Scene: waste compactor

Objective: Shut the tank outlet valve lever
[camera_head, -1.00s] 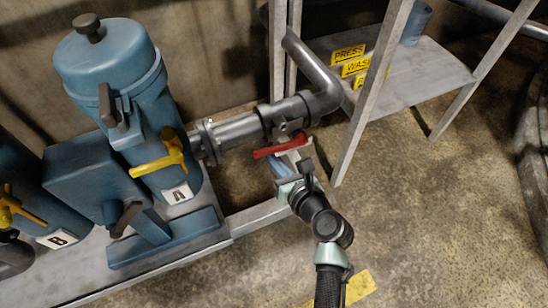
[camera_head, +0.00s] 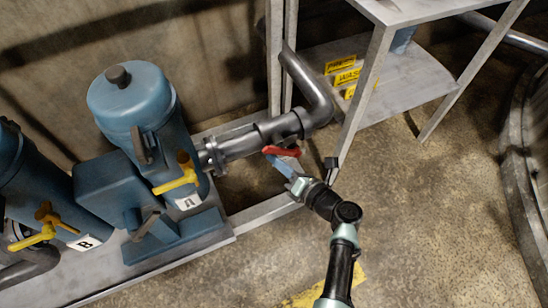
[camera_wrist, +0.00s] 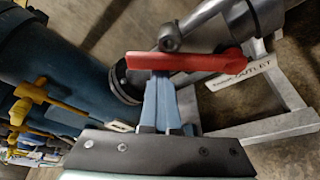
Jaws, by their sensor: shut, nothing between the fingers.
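The red valve lever (camera_head: 281,151) sits on the grey outlet pipe (camera_head: 262,133). In the wrist view the red lever (camera_wrist: 190,62) lies across the picture, below its round pivot bolt (camera_wrist: 169,38), and a white tag reading OUTLET (camera_wrist: 245,76) is beside it. My gripper (camera_head: 274,158) is at the lever in the head view. In the wrist view the blue fingers of my gripper (camera_wrist: 162,80) are shut together with nothing between them. Their tips reach the lever's near edge; whether they touch it I cannot tell.
Blue tank A (camera_head: 135,110) with a yellow lever (camera_head: 178,180) stands left of the pipe, and a tank marked B (camera_head: 25,165) is further left. A metal shelf (camera_head: 405,80) with yellow labels stands at the right. The concrete floor in front is open.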

